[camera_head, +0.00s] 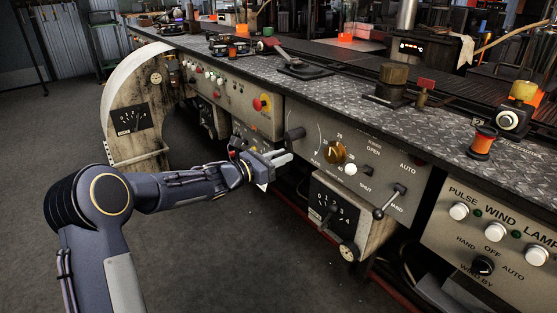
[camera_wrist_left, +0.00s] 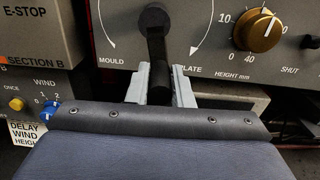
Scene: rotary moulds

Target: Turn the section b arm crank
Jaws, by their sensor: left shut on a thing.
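The arm crank is a black lever with a round hub (camera_wrist_left: 155,18) on the grey panel, between the words MOULD and PLATE with curved white arrows around it. Its handle points down in the left wrist view. In the head view the dark crank (camera_head: 294,134) shows at the left end of the panel, just above my gripper. My left gripper (camera_head: 285,157) is shut on the crank's handle; its two pale fingers (camera_wrist_left: 160,82) lie on either side of it. The handle's lower end is hidden behind the gripper body. My right gripper is not in view.
A brass dial (camera_head: 334,151) sits right of the crank, also seen in the wrist view (camera_wrist_left: 257,30). A red emergency stop (camera_head: 262,103) is on the left panel. A lower box (camera_head: 340,212) juts out below. Open floor lies in front.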

